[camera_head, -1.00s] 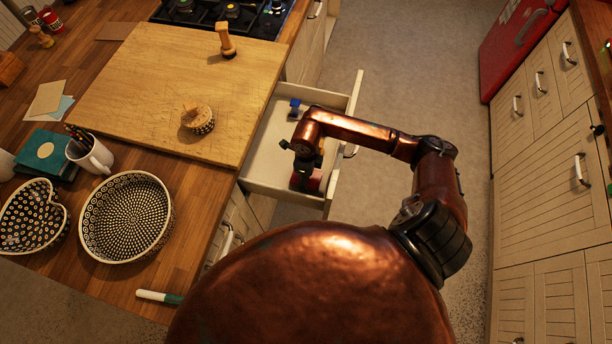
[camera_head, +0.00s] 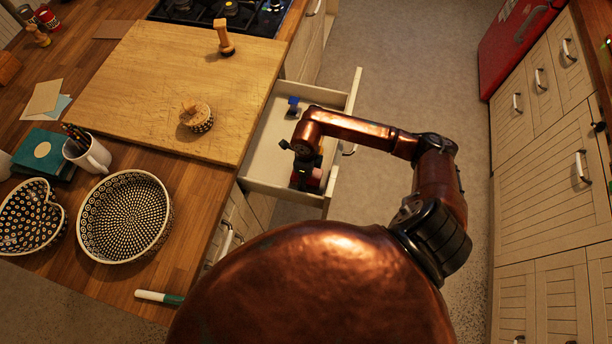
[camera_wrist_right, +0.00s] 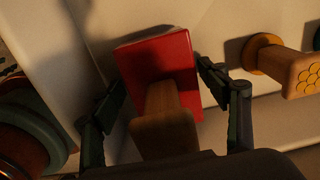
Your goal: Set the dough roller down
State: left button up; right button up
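A piece with a red block-like head (camera_wrist_right: 180,55) and a wooden handle (camera_wrist_right: 165,130) lies on the pale drawer floor in the right wrist view; I take it to be the dough roller. My right gripper (camera_wrist_right: 165,85) has its fingers spread on either side of it, with gaps visible beside the handle. In the head view my right gripper (camera_head: 305,174) reaches down into the open drawer (camera_head: 268,165), with a bit of red (camera_head: 316,178) beside it; the arm hides most of the piece. My left gripper is not in view.
A blue item (camera_head: 293,103) lies farther back in the drawer. A wooden handle with a yellow pattern (camera_wrist_right: 300,70) is right of the red piece. A patterned bowl (camera_head: 125,215) stands nearby.

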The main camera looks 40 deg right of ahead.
jog(key=shift+r+p, duration=0.35)
jog(key=shift+r, duration=0.2)
notch_tip(320, 180, up, 12)
jog(key=shift+r+p, duration=0.1)
jog(key=shift+p, duration=0.6)
